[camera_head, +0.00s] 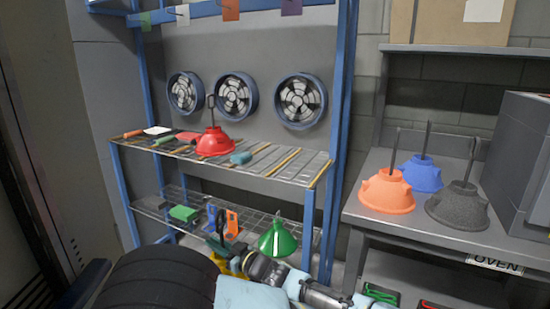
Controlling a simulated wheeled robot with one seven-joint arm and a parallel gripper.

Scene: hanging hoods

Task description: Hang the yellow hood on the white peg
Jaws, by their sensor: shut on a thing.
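The yellow hood (217,262) shows low in the head view, in front of the lower wire shelf. Only part of its yellow body is visible; my black round body part and my arm hide the rest. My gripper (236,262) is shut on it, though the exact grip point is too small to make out. The white peg is at the top of the blue rack, marked by a white tag (182,15), between a green tag and an orange tag. It is well above my gripper, and no hood shows hanging on it.
A red hood (215,143) stands among tools on the upper wire shelf (285,166). A green hood (278,239) is near the lower shelf, close to my arm. Orange (386,192), blue (421,174) and dark grey (457,207) hoods stand on the right counter. Blue rack posts (338,130) frame the shelves.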

